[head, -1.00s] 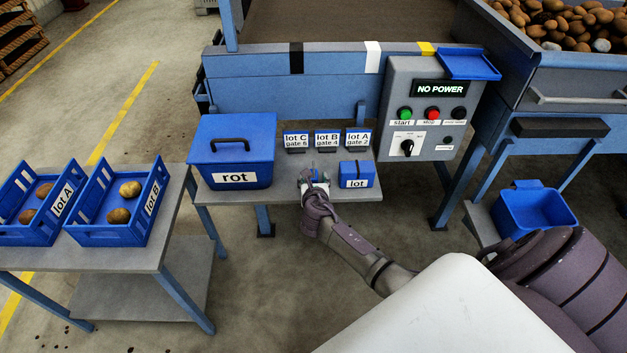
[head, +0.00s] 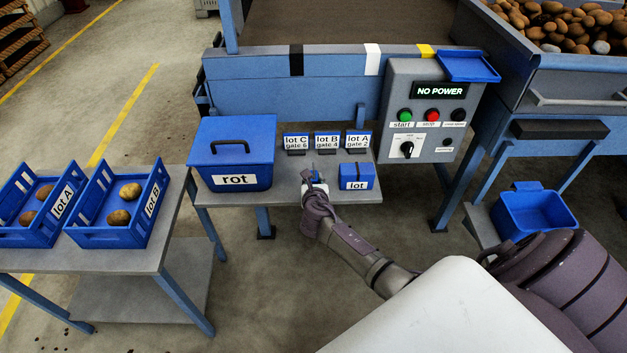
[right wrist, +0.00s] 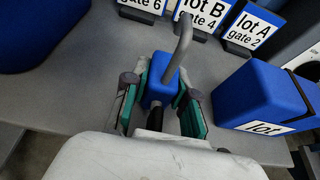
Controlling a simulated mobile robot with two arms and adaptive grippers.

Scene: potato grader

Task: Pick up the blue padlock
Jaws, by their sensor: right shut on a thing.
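The blue padlock (right wrist: 160,84) with its grey shackle (right wrist: 181,40) shows in the right wrist view, over the small grey table. My right gripper (right wrist: 160,100) is shut on the padlock's blue body, one green-padded finger on each side. In the head view my right gripper (head: 315,182) is at the table's front part, between the rot bin and the lot box, and mostly hides the padlock. I cannot tell whether the padlock still touches the table. My left gripper is not in view.
The rot bin (head: 236,140) stands left of the gripper and the small lot box (head: 357,183) close on its right. Lot C, B and A signs (head: 327,140) stand behind. The control panel (head: 428,125) reads NO POWER. Crates of potatoes (head: 118,235) stand on the left table.

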